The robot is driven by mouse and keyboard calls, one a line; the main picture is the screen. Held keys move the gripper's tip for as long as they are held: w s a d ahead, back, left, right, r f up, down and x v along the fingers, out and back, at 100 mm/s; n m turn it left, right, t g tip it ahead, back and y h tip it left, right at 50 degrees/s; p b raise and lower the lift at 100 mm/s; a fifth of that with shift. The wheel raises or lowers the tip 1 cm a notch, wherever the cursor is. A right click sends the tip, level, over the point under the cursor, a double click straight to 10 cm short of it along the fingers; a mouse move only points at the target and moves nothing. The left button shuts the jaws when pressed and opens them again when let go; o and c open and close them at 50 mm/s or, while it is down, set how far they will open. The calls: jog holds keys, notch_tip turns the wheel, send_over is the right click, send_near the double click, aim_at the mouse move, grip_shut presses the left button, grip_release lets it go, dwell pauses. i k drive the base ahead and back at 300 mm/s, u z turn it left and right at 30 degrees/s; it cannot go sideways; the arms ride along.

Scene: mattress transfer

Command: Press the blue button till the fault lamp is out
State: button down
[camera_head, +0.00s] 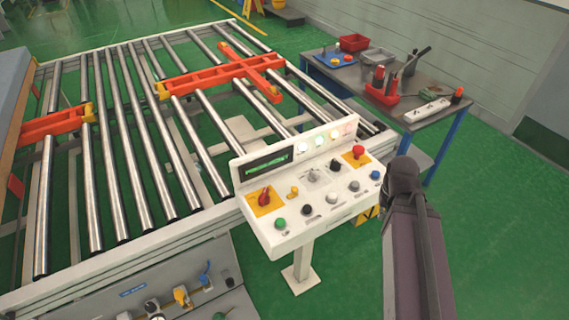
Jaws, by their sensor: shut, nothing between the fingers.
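The blue button (376,175) is at the right end of the front row on the white control console (290,231). Nothing touches it in this view. A row of small lamps (318,142) runs along the console's raised back; several look pale or greenish, and the rightmost lamp (348,131) has a faint reddish glow. I cannot read which lamp is marked as fault. My dark arm rises at the lower right, just right of the console, with its rounded end close beside the blue button in the picture. My gripper's fingers cannot be made out.
A roller conveyor (120,256) with orange arms (208,80) lies behind and left. A tool table (418,119) stands at the right. Green floor is clear right.

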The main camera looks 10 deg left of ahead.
aim_at(375, 174)
jog(key=u, duration=0.25)
jog(key=k, duration=1.2)
jog(key=z, duration=0.5)
jog(key=i, duration=1)
jog(key=z, duration=0.05)
